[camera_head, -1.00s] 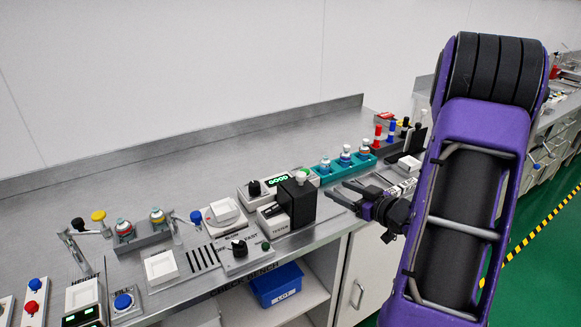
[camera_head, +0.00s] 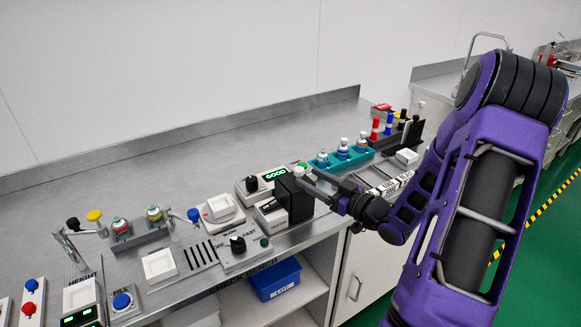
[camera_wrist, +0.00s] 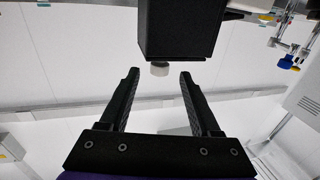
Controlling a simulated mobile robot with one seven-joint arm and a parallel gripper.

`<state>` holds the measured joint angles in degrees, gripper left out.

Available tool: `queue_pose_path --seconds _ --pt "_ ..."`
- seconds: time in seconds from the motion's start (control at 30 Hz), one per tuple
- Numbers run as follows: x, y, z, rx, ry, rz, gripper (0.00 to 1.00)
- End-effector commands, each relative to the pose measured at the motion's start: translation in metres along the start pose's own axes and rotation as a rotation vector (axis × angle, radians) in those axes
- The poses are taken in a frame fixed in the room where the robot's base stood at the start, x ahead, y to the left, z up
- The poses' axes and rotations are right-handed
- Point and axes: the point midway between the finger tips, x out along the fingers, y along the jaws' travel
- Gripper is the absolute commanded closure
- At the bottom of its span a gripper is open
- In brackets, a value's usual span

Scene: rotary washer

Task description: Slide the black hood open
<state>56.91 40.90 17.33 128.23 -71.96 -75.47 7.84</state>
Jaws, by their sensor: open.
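My gripper (camera_head: 318,184) is close to the hood's right side in the head view. In the wrist view its two fingers (camera_wrist: 158,80) are apart, with the knob between and just beyond their tips. I cannot tell whether a finger touches the hood. Nothing is held.
A teal rack (camera_head: 343,158) with several capped vials stands behind my gripper. Red, blue and black items (camera_head: 388,128) stand at the far right. The rear bench is clear.

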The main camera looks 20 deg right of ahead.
Motion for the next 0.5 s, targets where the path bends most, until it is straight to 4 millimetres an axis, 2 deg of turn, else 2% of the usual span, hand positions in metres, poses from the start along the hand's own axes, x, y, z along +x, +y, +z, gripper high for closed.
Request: queue_pose_path --seconds 0.03,0.2,0.33,0.5 --pt "0.013 -0.001 0.0 0.0 0.001 -0.004 0.36" --pt "0.046 -0.001 0.0 0.0 0.001 -0.003 0.36" --pt "0.065 0.0 0.0 -0.001 0.001 -0.002 0.36" --pt "0.077 0.0 0.0 0.0 0.0 0.001 0.36"
